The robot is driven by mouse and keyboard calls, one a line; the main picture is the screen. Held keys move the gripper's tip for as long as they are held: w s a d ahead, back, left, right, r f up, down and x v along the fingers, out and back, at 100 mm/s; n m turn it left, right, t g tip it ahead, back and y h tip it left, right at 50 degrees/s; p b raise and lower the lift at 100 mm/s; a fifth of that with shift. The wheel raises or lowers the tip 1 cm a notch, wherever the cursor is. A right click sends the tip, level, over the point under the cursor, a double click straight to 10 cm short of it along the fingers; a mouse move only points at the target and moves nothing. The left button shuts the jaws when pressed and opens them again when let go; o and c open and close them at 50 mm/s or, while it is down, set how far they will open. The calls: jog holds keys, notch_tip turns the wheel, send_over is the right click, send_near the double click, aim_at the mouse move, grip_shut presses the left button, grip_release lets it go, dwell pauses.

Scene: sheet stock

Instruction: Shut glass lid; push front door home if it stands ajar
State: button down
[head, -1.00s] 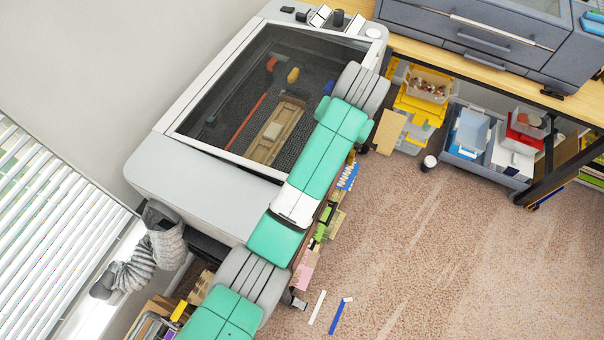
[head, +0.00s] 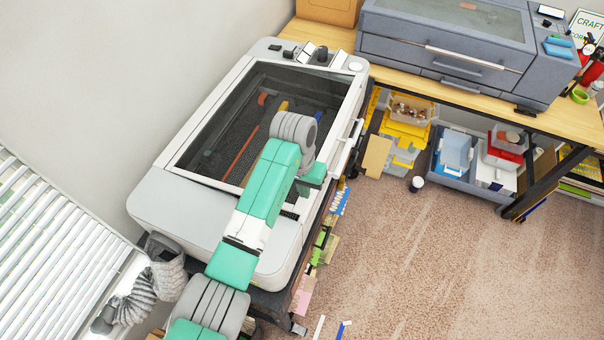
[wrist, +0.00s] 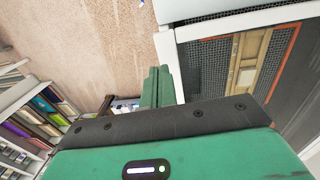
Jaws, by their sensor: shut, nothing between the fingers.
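The grey-white machine (head: 205,222) has a tinted glass lid (head: 215,135) in a pale frame above a dark mesh bed. I cannot tell whether the lid is fully down. The front door side, with a white handle (head: 347,143), faces right and is partly covered by my arm. In the wrist view, a strip of mesh (wrist: 235,24) shows between a white panel (wrist: 195,8) and the pale lid frame, so a gap appears there. My gripper (wrist: 157,84) is shut and empty, beside the machine's front edge; contact is unclear. In the head view, it shows only partly (head: 312,174).
A wooden bench (head: 400,80) with a blue-grey machine (head: 450,50) stands at the right back. Yellow bins (head: 405,130) and a grey crate (head: 465,175) sit beneath it. A ribbed hose (head: 135,305) is at lower left. The carpet (head: 430,260) in front is mostly clear.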

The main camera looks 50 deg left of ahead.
aim_at(307, 202)
jog(key=shift+d+f, duration=0.15)
jog(key=shift+f, duration=1.5)
jog(key=f, duration=0.1)
jog(key=f+b, duration=0.1)
jog(key=f, duration=0.1)
jog(key=f+b, duration=0.1)
jog(key=f, duration=0.1)
jog(key=shift+w+d, duration=0.25)
jog(key=shift+d, duration=0.05)
notch_tip(307, 202, up, 14)
jog(key=p, duration=0.2)
jog(key=shift+p, duration=0.3)
jog(key=shift+r, duration=0.1)
